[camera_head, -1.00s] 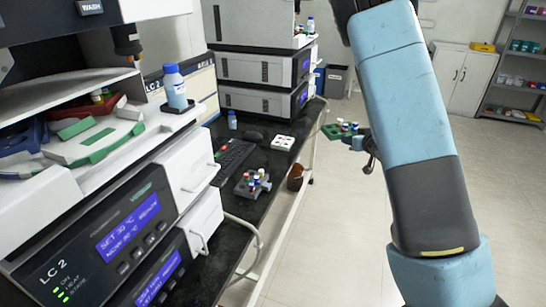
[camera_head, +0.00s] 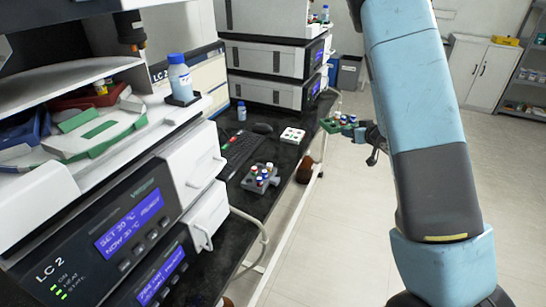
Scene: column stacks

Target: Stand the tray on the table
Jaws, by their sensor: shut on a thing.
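A small green tray (camera_head: 332,126) with several capped vials, white, red and blue, is held out past the right edge of the black table (camera_head: 236,207). My gripper (camera_head: 362,133) is at the tray's right side and shut on it. The fingertips are small and partly hidden at this distance. The tray looks about level, with its left end close to the table's edge. I cannot tell how high it is above the table top.
On the table are a grey vial rack (camera_head: 260,180), a white vial holder (camera_head: 292,135), a keyboard (camera_head: 241,150) and a small blue-capped bottle (camera_head: 241,111). Stacked instruments (camera_head: 270,70) stand behind. White LC units (camera_head: 120,210) fill the left. Bare table shows between the racks.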

